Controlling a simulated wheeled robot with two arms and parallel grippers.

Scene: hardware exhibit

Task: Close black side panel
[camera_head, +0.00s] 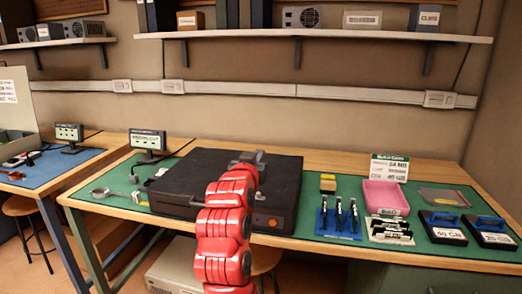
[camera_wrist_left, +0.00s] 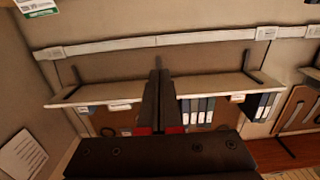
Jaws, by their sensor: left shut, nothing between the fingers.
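A black computer case (camera_head: 271,221) lies flat on the green mat in the middle of the workbench. Its black side panel (camera_head: 198,172) forms the dark, flat top face; I cannot make out a gap between panel and case. My left gripper (camera_head: 250,157) shows over the back part of the panel, with my red arm hiding part of the case in front. I cannot tell whether it touches the panel. In the left wrist view its two dark fingers (camera_wrist_left: 159,105) are together with nothing between them. That view shows no panel. My right gripper is not in view.
The green mat (camera_head: 299,232) holds a blue tool stand (camera_head: 338,222), a pink bin (camera_head: 386,195) and two dark drive boxes (camera_head: 466,229) right of the case. A small monitor (camera_head: 148,141) stands behind left. A wall shelf (camera_head: 330,35) runs above the bench.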

